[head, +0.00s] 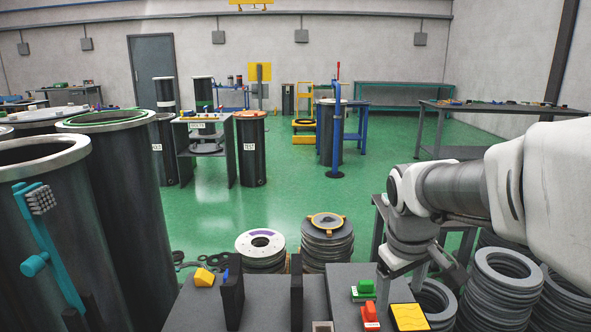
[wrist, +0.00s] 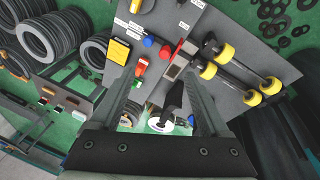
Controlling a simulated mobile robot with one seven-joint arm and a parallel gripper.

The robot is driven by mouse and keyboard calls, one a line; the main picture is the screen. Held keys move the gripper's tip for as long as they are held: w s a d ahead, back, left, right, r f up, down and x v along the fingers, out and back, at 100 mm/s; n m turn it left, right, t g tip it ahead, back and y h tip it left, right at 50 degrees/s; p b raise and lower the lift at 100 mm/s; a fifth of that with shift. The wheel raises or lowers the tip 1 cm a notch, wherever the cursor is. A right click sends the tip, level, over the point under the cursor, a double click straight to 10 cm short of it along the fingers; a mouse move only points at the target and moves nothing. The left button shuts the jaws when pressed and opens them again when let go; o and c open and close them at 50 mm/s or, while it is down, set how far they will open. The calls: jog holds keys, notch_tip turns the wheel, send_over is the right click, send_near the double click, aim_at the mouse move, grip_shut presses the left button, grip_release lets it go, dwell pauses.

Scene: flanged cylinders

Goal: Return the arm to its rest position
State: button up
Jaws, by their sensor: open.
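My arm reaches in from the right in the head view, bent down at the wrist. My gripper (head: 402,285) hangs over the right part of the dark grey worktop (head: 262,300), near a green block (head: 362,290). In the wrist view my gripper (wrist: 162,88) shows two grey fingers spread apart with nothing held between them. A dark upright part (wrist: 172,98) and a white disc (wrist: 160,124) appear beyond the gap. How far the fingertips are from the worktop, I cannot tell.
The worktop bears a red block (head: 370,316), a yellow plate (head: 408,317) and black upright posts (head: 296,290). Yellow-ended rollers (wrist: 225,52) show in the wrist view. Stacked rings (head: 503,278) stand at right, large flanged cylinders (head: 120,190) at left. Green floor (head: 290,205) lies open beyond.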

jog(key=s+a+r+m+t+y, duration=0.1)
jog(key=s+a+m+t, duration=0.1)
jog(key=s, duration=0.5)
jog(key=s+a+r+m+t, duration=0.1)
jog(key=s+a+r+m, duration=0.1)
jog(key=s, duration=0.6)
notch_tip(320, 180, up, 14)
jog(key=p, duration=1.5)
jog(key=shift+r, duration=0.2)
